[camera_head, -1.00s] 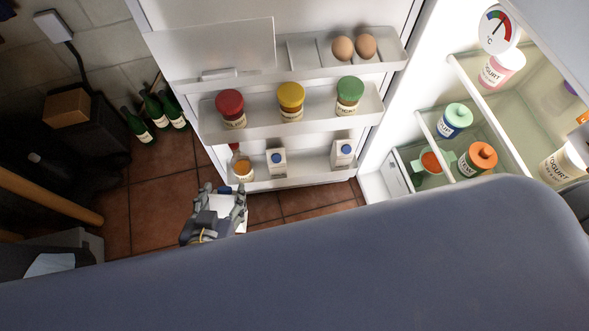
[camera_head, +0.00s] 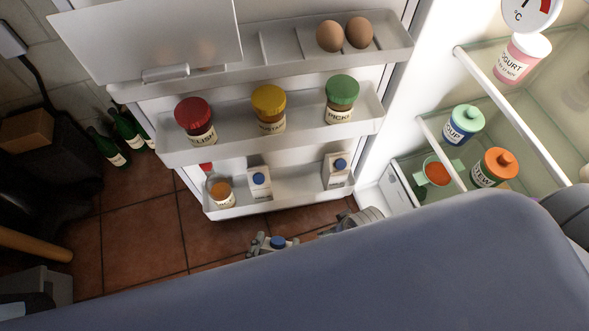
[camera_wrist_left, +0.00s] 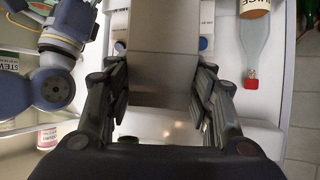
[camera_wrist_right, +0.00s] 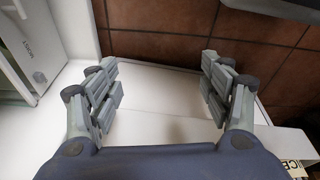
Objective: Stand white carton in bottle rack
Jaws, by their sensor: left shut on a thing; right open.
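In the left wrist view the carton (camera_wrist_left: 165,65) fills the space between the fingers. The bottle rack (camera_head: 285,199) is the lowest door shelf. It holds a juice bottle (camera_head: 219,189) at its left, a carton (camera_head: 260,183) near the middle and another carton (camera_head: 336,170) at the right. My right gripper (camera_wrist_right: 160,90) is open and empty, over a white surface. My blue-grey body hides the lower parts of both arms.
Higher door shelves hold jars with red (camera_head: 194,118), yellow (camera_head: 268,107) and green lids (camera_head: 342,98), and two eggs (camera_head: 345,35). The fridge interior is at the right, with an orange-lidded jar (camera_head: 494,167). Green bottles (camera_head: 118,139) stand on the tiled floor at left.

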